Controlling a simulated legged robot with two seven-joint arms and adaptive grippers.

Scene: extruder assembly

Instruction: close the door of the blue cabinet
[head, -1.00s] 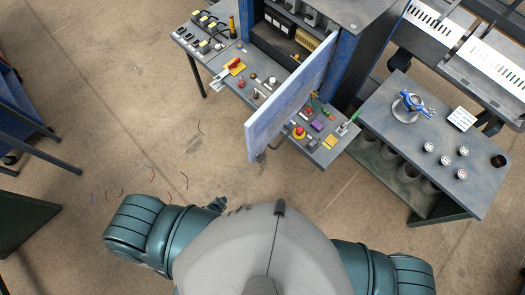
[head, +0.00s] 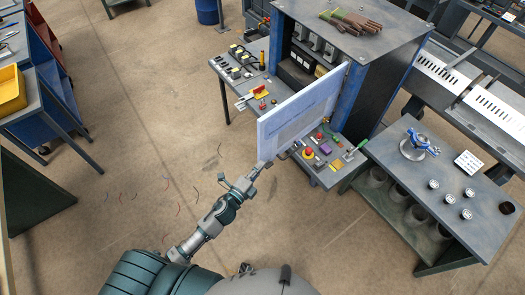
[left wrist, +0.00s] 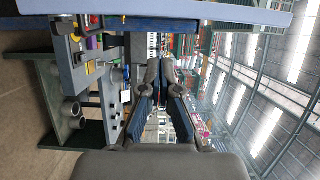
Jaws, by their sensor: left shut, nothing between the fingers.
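The blue cabinet (head: 349,95) stands at the back centre of the head view, with a grey top. Its door (head: 288,124), a flat pale-blue panel, stands open and juts out toward me, showing part of the interior. My left gripper (head: 264,167) is shut and empty near the door's lower near corner. The head view does not show clearly whether they touch. In the left wrist view the shut fingers (left wrist: 160,66) point up the picture, and a pale-blue panel edge (left wrist: 215,14) crosses the top. My right gripper is not in view.
A control shelf (head: 318,168) with buttons and switches runs below the door on both sides. Brown gloves (head: 350,21) lie on the cabinet top. A grey table (head: 440,195) with a blue-handled part stands at the right.

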